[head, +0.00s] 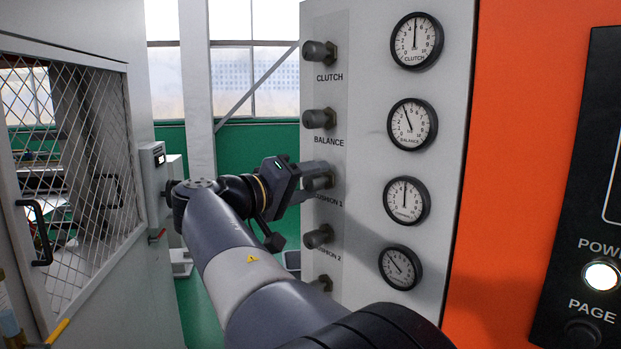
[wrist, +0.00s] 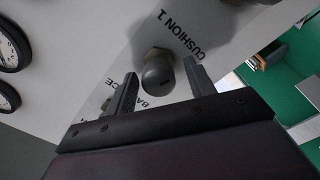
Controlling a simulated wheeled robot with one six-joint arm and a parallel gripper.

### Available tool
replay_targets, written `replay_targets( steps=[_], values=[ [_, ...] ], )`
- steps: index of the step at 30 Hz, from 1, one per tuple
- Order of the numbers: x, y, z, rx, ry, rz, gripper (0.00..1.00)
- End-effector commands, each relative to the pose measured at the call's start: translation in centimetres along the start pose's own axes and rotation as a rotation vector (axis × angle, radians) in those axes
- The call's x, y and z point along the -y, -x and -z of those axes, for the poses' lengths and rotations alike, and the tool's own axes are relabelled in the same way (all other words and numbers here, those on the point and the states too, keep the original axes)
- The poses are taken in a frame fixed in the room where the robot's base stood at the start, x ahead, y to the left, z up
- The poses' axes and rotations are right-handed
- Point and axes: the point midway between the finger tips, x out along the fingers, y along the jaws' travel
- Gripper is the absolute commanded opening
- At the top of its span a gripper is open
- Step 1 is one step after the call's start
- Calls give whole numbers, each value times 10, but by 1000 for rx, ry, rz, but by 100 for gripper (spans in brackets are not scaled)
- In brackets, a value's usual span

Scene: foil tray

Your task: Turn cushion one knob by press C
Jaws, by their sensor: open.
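The cushion 1 knob (wrist: 158,77) is dark and round with a brass-coloured base, mounted on the pale grey panel beside its printed label. My gripper (wrist: 160,86) is open, with one finger on each side of this knob; I cannot tell whether either finger touches it. In the head view my gripper (head: 318,176) reaches the panel at the cushion 1 row and hides much of the knob. The cushion 1 gauge (head: 407,201) is a white dial with a black rim, its needle pointing about straight up.
The clutch knob (head: 318,52) and balance knob (head: 319,119) are above, and the cushion 2 knob (head: 318,237) is close below. Other gauges, such as the balance gauge (head: 412,125), line the panel's right. A mesh-door cabinet (head: 75,160) stands at left.

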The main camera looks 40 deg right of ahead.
Motion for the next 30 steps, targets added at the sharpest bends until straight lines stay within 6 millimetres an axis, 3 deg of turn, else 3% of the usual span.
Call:
replay_targets(
  steps=[10,26,30],
  values=[
    [0,-4,0,-1,0,0,52],
    [0,-4,0,0,1,0,9],
    [0,-4,0,0,3,1,7]
  ],
)
